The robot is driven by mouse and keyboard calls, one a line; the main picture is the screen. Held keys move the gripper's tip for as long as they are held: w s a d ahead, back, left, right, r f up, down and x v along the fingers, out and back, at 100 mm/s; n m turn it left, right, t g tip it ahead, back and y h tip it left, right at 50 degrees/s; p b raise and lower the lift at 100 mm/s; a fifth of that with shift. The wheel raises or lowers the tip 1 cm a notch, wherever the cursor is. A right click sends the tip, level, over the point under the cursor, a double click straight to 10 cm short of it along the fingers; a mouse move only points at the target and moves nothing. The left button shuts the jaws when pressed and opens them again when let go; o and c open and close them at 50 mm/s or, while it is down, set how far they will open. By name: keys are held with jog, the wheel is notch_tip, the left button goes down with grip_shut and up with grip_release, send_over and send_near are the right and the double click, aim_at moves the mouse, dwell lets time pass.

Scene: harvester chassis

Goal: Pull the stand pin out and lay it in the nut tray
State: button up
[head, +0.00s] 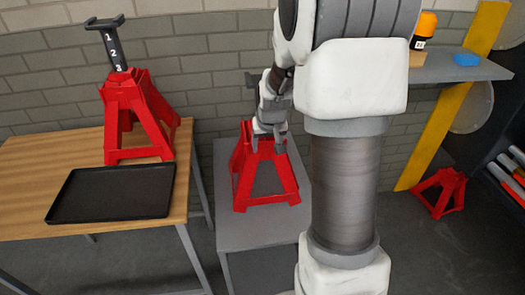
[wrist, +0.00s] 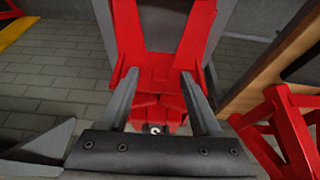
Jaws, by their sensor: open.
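A red stand (head: 286,182) with a dark post stands on a grey cabinet in the middle of the head view. My gripper (head: 268,142) is at its upper part, pointing down, with its fingers apart. In the wrist view my gripper (wrist: 158,82) is open, with red stand metal (wrist: 158,84) beyond and between the fingers. A small round metal end (wrist: 155,129), perhaps the stand pin, shows low between the fingers; nothing is seen gripped. The black tray (head: 112,192) lies flat and looks empty on the wooden table at the left.
A second red stand (head: 140,120), its post marked 1, 2, 3, stands behind the tray on the wooden table (head: 45,160). A gap separates table and grey cabinet (head: 265,225). A third red stand (head: 438,190) is on the floor at right, below a grey shelf (head: 450,72).

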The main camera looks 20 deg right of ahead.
aim_at(266, 150)
jog(key=shift+x, duration=2.05)
jog(key=shift+c, duration=0.2)
grip_shut()
